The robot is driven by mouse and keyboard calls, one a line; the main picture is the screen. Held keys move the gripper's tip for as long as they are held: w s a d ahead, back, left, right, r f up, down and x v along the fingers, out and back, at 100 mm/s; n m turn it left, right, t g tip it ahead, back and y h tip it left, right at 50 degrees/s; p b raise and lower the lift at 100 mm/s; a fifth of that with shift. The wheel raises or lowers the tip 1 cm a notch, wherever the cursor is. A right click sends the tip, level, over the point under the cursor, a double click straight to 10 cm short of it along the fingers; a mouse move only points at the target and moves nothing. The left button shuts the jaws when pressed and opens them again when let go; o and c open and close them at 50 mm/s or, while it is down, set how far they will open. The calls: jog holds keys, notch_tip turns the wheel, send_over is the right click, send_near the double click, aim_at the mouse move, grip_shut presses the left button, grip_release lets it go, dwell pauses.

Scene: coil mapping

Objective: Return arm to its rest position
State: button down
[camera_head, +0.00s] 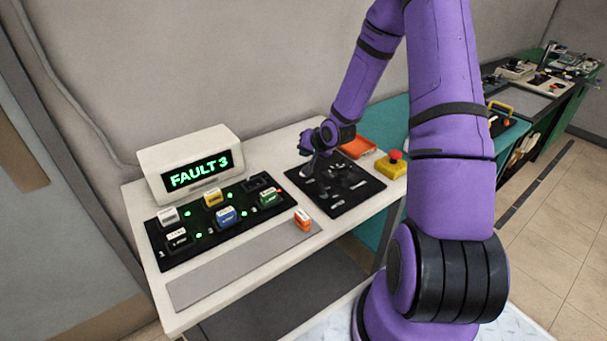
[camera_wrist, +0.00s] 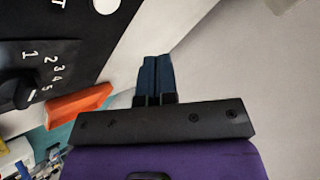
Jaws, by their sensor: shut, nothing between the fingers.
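My purple arm rises on the right in the head view and bends over the table to the black panel. My gripper (camera_head: 323,160) is over the black panel (camera_head: 343,203) with a dial and white markings, in front of the orange tray (camera_head: 358,147). In the wrist view my gripper (camera_wrist: 155,62) shows dark blue fingers pressed together with nothing between them. The wrist view also shows part of the black panel (camera_wrist: 70,28) with numbers and a black knob (camera_wrist: 18,90). Whether the fingers touch the panel cannot be told.
A display (camera_head: 190,163) reading FAULT 3 stands behind a black board (camera_head: 220,236) of colored blocks. A red stop button (camera_head: 395,156) on a yellow box is right of the panel. The wall is close behind.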

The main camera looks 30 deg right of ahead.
dwell(0.4)
jog(key=shift+a+r, duration=0.1)
jog(key=shift+r, duration=0.3)
jog(key=s+a+r+n+g+h, duration=0.1)
jog(key=s+a+r, duration=0.25)
jog(key=r, duration=0.45)
jog(key=s+a+r+n+g+h, duration=0.15)
jog(key=s+r, duration=0.25)
jog(key=r, duration=0.4)
jog(key=s+a+r+n+h, duration=0.1)
jog(key=s+a+r+n, duration=0.2)
jog(key=r, duration=0.5)
jog(key=s+a+r, duration=0.2)
jog(key=s+r, duration=0.1)
jog(key=s, duration=0.5)
jog(key=s+a+r+n+g+y, duration=0.1)
jog(key=s+a+r, duration=0.2)
jog(key=s, duration=0.5)
jog(key=s+a+r+n+y, duration=0.1)
jog(key=s+a+r, duration=0.1)
jog(key=s, duration=0.5)
jog(key=shift+s+a+r, duration=0.4)
jog(key=shift+r, duration=0.4)
